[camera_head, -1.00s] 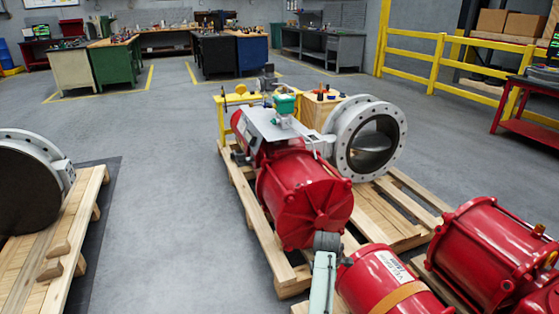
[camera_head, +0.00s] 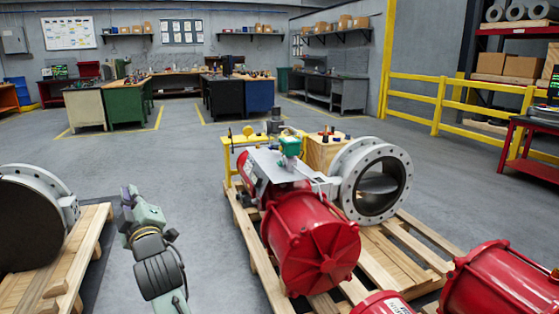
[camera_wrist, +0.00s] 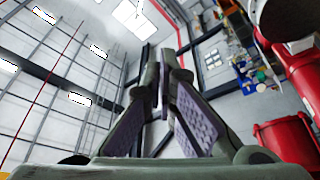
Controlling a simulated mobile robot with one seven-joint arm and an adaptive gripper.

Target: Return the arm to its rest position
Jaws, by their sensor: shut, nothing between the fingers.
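My arm (camera_head: 157,262) rises at the lower left of the head view, over the floor between two pallets. My gripper (camera_head: 127,194) is at its upper end, apart from the valve and actuator. In the wrist view, my gripper (camera_wrist: 163,75) points up toward the ceiling, its fingertips together and nothing between them. The red valve actuator (camera_head: 318,250) lies on a wooden pallet to the right of my arm. A grey flanged valve (camera_head: 346,185) is joined at its far right side. A red body (camera_wrist: 287,145) also shows at the right of the wrist view.
A second pallet (camera_head: 60,275) with a large grey flanged part (camera_head: 38,190) stands close left of my arm. More red cylinders (camera_head: 500,278) lie at lower right. A yellow railing (camera_head: 440,85) runs at right. Open floor (camera_head: 165,165) extends behind my arm toward the workbenches.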

